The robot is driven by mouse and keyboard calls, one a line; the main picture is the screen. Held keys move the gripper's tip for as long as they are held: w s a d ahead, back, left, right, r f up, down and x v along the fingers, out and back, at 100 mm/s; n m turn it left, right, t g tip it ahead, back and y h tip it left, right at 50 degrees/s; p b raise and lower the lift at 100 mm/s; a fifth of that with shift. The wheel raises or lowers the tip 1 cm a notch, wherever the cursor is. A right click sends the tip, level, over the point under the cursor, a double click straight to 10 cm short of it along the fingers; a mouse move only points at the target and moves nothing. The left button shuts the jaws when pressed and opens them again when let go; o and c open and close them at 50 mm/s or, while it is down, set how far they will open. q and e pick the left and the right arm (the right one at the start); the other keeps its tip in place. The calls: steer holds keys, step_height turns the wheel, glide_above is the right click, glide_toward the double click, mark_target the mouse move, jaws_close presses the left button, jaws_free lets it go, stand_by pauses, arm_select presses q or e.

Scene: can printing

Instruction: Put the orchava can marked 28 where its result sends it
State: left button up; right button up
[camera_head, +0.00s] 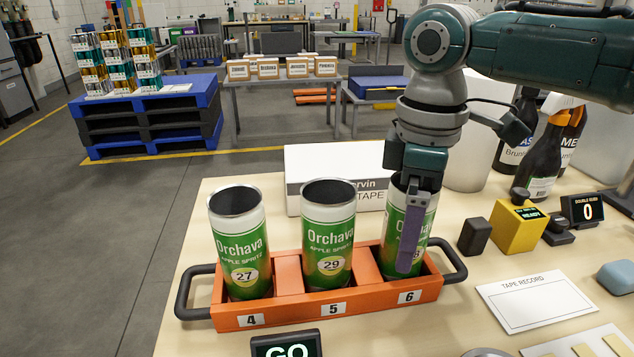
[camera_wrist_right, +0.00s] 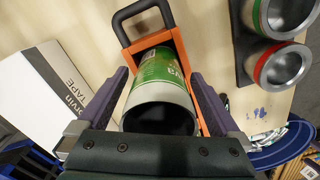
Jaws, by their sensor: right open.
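An orange caddy (camera_head: 282,312) with dark end handles holds three green-and-white Orchava cans in slots 4, 5 and 6. The can in slot 4 (camera_head: 239,242) is marked 27 and the can in slot 5 (camera_head: 327,236) is marked 29. The can in slot 6 (camera_head: 424,235) is mostly covered by my right gripper (camera_head: 408,225), so its full number is hidden. My right gripper points down with its fingers apart, one on each side of that can. The wrist view shows the open-topped can (camera_wrist_right: 162,85) between the fingers. My left gripper is out of view.
A white tape box (camera_head: 300,165) stands behind the caddy. A yellow device reading READY (camera_head: 516,228), a counter showing 0 (camera_head: 583,209) and a TAPE RECORD card (camera_head: 535,300) are to the right. A GO display (camera_head: 286,347) is in front. Two ringed round holders (camera_wrist_right: 282,65) show in the wrist view.

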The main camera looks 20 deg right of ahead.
step_height(320, 180, up, 12)
steer(key=shift+f+p, duration=0.15)
steer(key=shift+p, duration=0.25)
stand_by(1.2)
